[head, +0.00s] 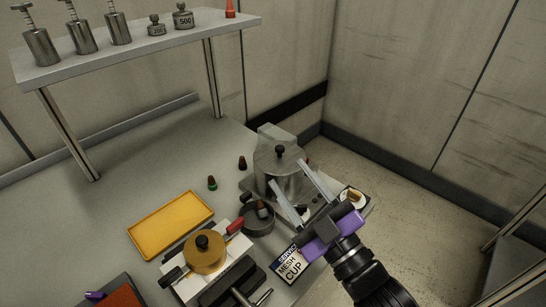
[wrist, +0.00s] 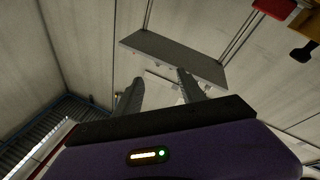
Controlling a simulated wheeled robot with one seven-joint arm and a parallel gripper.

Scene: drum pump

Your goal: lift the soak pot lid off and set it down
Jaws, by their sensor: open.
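A grey metal pot (head: 284,185) with a flat lid (head: 279,158) and a black knob (head: 280,150) stands at the table's right end in the head view; I take it for the soak pot. The lid sits on the pot. My gripper (head: 287,173) is open, its two pale fingers apart and overlapping the pot's front and right side in the picture. Whether they touch it I cannot tell. The wrist view shows the open fingers (wrist: 157,88) with nothing held between them; the pot and lid are not visible there.
A shelf (head: 135,48) with weights stands behind. Table is clear behind the tray.

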